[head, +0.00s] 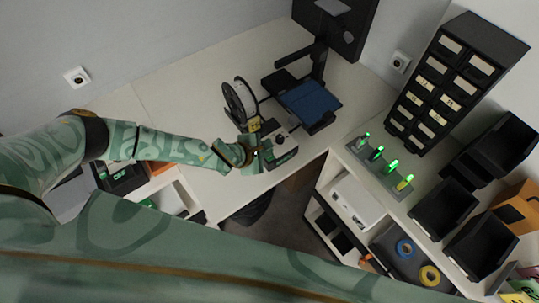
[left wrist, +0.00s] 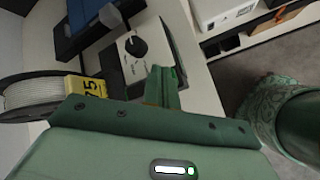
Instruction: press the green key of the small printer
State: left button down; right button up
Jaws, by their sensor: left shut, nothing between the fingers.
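My left gripper (head: 264,154) is shut and empty over the white table, beside a small dark device with a light top plate and a black knob (head: 279,140). In the left wrist view its closed green fingers (left wrist: 163,88) stand in front of that plate and knob (left wrist: 136,46); I cannot tell whether they touch the device. No green key shows on the visible part of this device. A dark boxy device (head: 122,179) with small green spots sits at the left, partly behind my arm. I cannot tell which device is the small printer. My right gripper is not in view.
A white spool (head: 240,100) with a yellow tag stands close to the gripper. A dark machine with a blue plate (head: 308,101) is behind. A rack with lit green pieces (head: 380,168), black drawers (head: 455,75) and a white box (head: 357,199) are right. A gap separates the tables.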

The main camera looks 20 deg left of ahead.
pick_arm(q)
jog(key=shift+f+b, duration=0.3)
jog(key=shift+f, duration=0.2)
dwell(0.7)
jog(key=shift+r, duration=0.1)
jog(key=shift+r+p, duration=0.9)
jog(key=shift+p, duration=0.3)
notch_tip(320, 180, up, 5)
jog(key=p, duration=0.5)
jog(key=shift+p, duration=0.3)
